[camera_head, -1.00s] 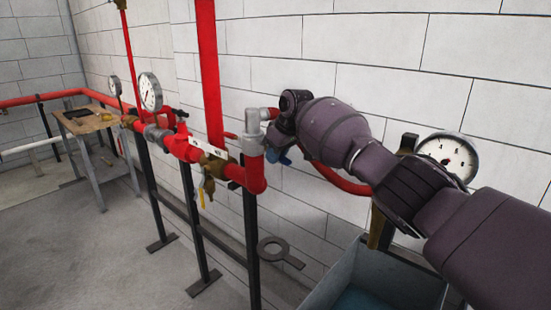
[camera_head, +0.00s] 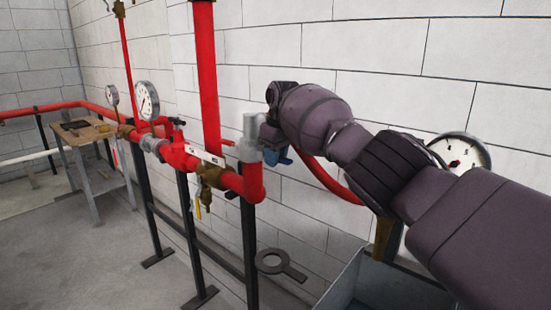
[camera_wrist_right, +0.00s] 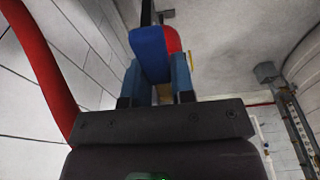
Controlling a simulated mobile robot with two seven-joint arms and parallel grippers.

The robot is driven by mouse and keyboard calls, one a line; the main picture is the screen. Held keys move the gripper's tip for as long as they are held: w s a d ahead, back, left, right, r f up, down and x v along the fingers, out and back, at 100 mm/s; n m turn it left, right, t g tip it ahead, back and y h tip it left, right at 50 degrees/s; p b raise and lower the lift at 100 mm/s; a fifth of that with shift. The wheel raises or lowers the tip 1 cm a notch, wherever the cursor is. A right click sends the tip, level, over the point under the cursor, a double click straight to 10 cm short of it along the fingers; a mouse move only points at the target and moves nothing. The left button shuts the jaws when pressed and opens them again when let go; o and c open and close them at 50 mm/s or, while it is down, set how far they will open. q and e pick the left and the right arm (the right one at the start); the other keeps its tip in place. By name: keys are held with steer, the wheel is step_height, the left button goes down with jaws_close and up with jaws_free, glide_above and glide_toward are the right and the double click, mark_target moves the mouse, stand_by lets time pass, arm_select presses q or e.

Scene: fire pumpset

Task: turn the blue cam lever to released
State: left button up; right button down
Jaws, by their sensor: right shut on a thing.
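The blue cam lever (camera_wrist_right: 150,54) shows in the right wrist view between the two blue-grey fingers of my right gripper (camera_wrist_right: 157,78). The gripper is shut on it. A red pipe part shows just behind and right of the lever. In the head view my right gripper (camera_head: 272,148) is beside the grey coupling (camera_head: 251,131) at the end of the red pipe. A blue patch shows under the wrist there, but I cannot tell lever from fingers. My wrist hides most of the lever and its mount. My left gripper is not in view.
A red hose (camera_head: 330,181) curves behind my right arm along the white block wall. A pressure gauge (camera_head: 463,153) and an open grey bin (camera_head: 352,284) stand at the right. Red pipework on black posts runs left, with a yellow-handled valve (camera_head: 209,176) and a wooden table (camera_head: 84,130) farther back.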

mark_target(280, 158)
steer(key=c, duration=1)
jaws_free()
steer(key=shift+o, duration=0.2)
steer(key=shift+r, duration=0.1)
step_height(280, 158, up, 10)
steer(key=s+d, duration=0.1)
steer(key=shift+s+r, duration=0.15)
steer(key=shift+r, duration=0.05)
steer(key=shift+d, duration=0.1)
